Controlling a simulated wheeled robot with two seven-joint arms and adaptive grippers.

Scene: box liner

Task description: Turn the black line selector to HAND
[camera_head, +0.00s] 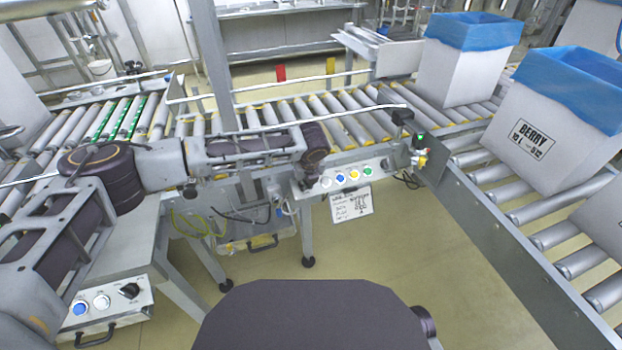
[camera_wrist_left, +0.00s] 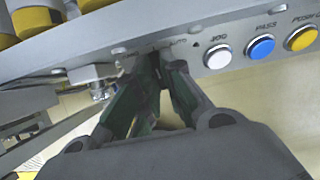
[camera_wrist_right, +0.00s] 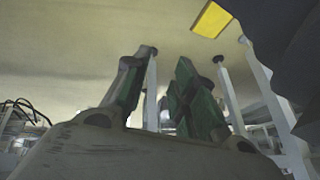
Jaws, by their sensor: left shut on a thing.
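My left gripper (camera_wrist_left: 161,60) is at the control panel in the left wrist view, its fingertips closed together left of the white JOG button (camera_wrist_left: 218,57). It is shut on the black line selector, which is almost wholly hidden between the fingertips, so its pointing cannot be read. In the head view my left arm reaches across to this panel (camera_head: 379,166) and covers its left end. My right gripper (camera_wrist_right: 168,62) shows in the right wrist view, open and empty, with floor and table legs beyond it.
Blue (camera_head: 341,177), yellow (camera_head: 354,174) and green (camera_head: 367,170) buttons sit right of the selector. A paper note (camera_head: 351,205) hangs below. Another panel at lower left carries a different black knob (camera_head: 130,290). Blue-lined boxes (camera_head: 548,130) stand on the right conveyor.

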